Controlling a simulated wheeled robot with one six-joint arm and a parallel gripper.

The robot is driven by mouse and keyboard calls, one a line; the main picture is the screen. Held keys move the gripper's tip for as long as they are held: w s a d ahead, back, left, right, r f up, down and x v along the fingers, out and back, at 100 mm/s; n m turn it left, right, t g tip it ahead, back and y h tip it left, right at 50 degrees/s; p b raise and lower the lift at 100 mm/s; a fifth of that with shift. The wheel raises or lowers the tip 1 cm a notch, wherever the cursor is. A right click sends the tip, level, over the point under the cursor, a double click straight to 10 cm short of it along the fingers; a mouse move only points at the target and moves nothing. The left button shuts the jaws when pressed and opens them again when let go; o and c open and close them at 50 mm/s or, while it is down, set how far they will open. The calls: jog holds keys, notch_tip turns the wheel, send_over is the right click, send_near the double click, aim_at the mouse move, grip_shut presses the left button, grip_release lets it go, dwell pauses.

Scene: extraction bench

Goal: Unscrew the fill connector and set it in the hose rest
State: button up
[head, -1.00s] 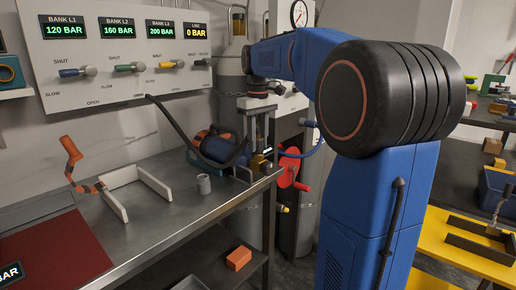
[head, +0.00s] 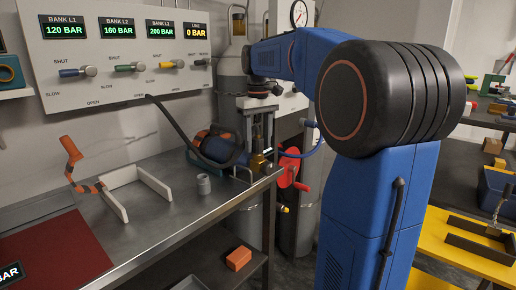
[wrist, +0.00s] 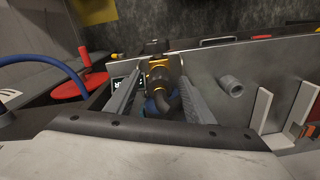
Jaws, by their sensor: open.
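The fill connector (wrist: 158,75) is a brass and black fitting on the end of a black hose (wrist: 172,104). In the head view my gripper (head: 258,145) partly hides the connector. A short grey open tube (head: 203,184) stands on the bench to the left; I cannot tell whether it is the hose rest.
A red handwheel (head: 289,170) and a blue hose (head: 300,155) are just right of the bench. The line display (head: 196,32) reads 0 BAR.

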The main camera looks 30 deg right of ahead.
jog(key=m, duration=0.4)
jog(key=shift+m, duration=0.4)
jog(key=m, duration=0.8)
jog(key=shift+m, duration=0.3)
jog(key=m, duration=0.4)
jog(key=shift+c, duration=0.2)
jog(key=c, duration=1.1)
jog(key=n, duration=0.4)
jog(key=shift+r, duration=0.2)
